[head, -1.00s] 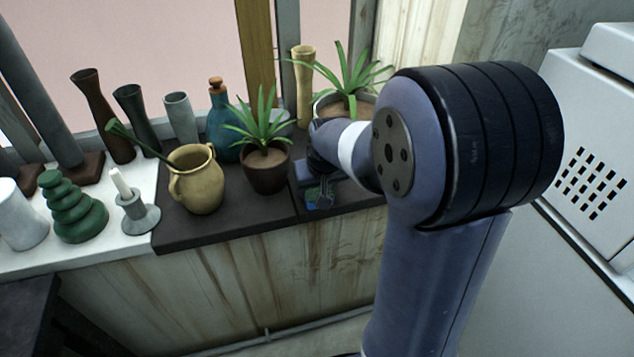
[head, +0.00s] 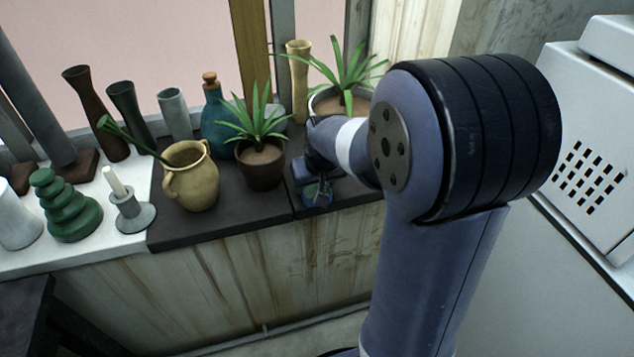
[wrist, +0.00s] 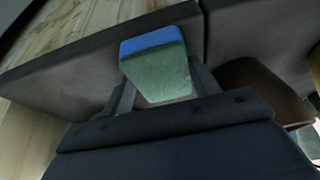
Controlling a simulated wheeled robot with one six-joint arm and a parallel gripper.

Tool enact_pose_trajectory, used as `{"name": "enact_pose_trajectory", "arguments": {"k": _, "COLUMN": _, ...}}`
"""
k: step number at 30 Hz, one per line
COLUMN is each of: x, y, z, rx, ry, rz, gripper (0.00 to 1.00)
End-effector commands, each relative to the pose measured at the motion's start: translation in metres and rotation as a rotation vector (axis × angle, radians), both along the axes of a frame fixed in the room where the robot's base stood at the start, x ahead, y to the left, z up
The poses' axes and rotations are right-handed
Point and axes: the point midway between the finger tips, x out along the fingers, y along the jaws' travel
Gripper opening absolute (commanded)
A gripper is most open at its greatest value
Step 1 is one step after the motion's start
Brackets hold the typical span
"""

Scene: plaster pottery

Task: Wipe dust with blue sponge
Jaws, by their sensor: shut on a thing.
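My gripper (wrist: 155,92) is shut on the sponge (wrist: 162,75), which shows a blue layer and a green layer in the wrist view. In the head view the sponge (head: 317,192) is a small blue-green patch at the front of the dark shelf top (head: 225,228), right of the dark-potted plant. In the wrist view it lies against or just over the dark surface; I cannot tell whether it touches. No dust stands out clearly in either view. My arm hides part of the shelf's right end.
A potted plant (head: 262,168) and a yellow jug (head: 192,182) stand left of my gripper. A plant in a pale pot (head: 340,95) and a tan vase (head: 299,80) stand behind. A white machine (head: 590,180) is at the right. Several vases line the window.

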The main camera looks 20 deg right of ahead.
Motion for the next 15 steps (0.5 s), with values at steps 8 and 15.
{"name": "enact_pose_trajectory", "arguments": {"k": 8, "x": 0.002, "y": 0.001, "z": 0.031, "rx": 0.0, "ry": 0.0, "rz": 0.0, "gripper": 0.36}}
{"name": "enact_pose_trajectory", "arguments": {"k": 15, "x": 0.005, "y": 0.001, "z": 0.053, "rx": 0.0, "ry": -0.002, "rz": 0.0, "gripper": 0.36}}
